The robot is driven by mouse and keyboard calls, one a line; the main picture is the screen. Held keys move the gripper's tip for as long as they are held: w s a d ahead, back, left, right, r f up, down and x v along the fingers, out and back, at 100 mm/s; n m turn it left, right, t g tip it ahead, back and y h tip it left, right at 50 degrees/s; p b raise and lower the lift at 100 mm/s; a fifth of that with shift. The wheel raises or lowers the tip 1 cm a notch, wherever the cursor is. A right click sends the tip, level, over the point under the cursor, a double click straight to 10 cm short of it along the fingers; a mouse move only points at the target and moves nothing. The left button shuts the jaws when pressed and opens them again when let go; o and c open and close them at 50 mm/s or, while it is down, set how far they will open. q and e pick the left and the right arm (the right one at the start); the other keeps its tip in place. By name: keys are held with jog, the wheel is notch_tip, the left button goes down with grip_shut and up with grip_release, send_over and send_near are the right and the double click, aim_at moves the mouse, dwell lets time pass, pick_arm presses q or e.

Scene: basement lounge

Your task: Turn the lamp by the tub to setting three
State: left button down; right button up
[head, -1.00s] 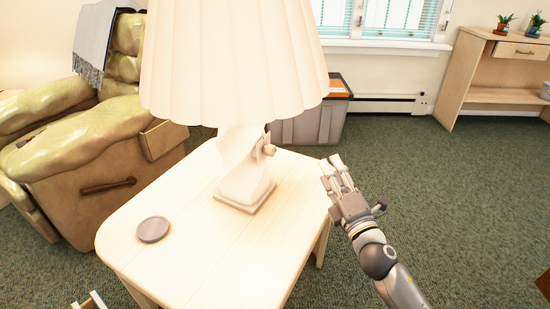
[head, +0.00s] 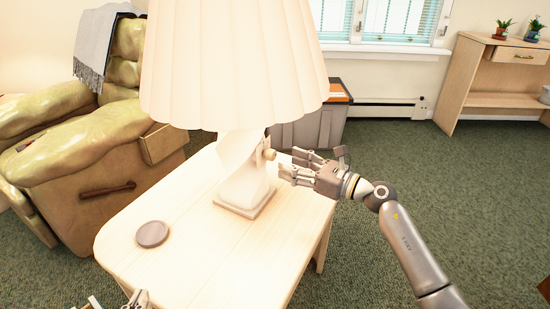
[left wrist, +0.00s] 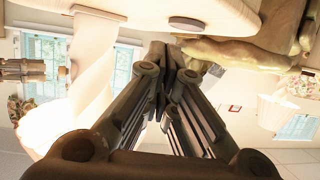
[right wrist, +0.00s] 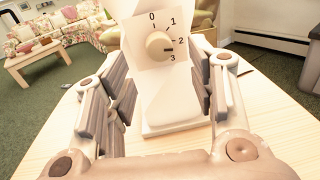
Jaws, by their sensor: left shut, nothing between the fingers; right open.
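The lit lamp (head: 243,172) with a pleated shade (head: 235,65) stands on a pale wooden side table (head: 185,255). Its round knob (right wrist: 158,45) sits on a white dial plate marked 0 to 3; the knob's dark mark points right and slightly down, close to 3. My right gripper (head: 290,163) is open beside the lamp's right side, its fingers pointing at the knob (head: 269,154) with a small gap. My left gripper (head: 138,298) is low at the table's front edge, mostly out of the head view; the left wrist view shows its fingers shut and empty.
A grey tub (head: 312,128) stands on the floor behind the table. A dark round coaster (head: 152,234) lies on the table's left part. A green recliner (head: 90,140) is at the left, and a wooden shelf (head: 500,85) at the back right. The carpet at right is clear.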

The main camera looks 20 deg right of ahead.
aim_at(274, 157)
jog(key=x, duration=0.4)
jog(key=shift+w+a, duration=0.2)
pick_arm(q)
jog(key=shift+w+d+r+t+h, duration=0.1)
jog(key=shift+w+r+t+h, duration=0.15)
jog(key=shift+r, duration=0.2)
jog(key=shift+w+d+r+t, duration=0.1)
jog(key=shift+d+r+t, duration=0.05)
jog(key=shift+r+t, duration=0.25)
jog(key=shift+w+d+r+t+h, duration=0.15)
jog(key=shift+w+r+t, duration=0.1)
jog(key=shift+r, duration=0.2)
pick_arm(e)
jog(key=shift+w+a, duration=0.45)
jog(key=shift+w, duration=0.05)
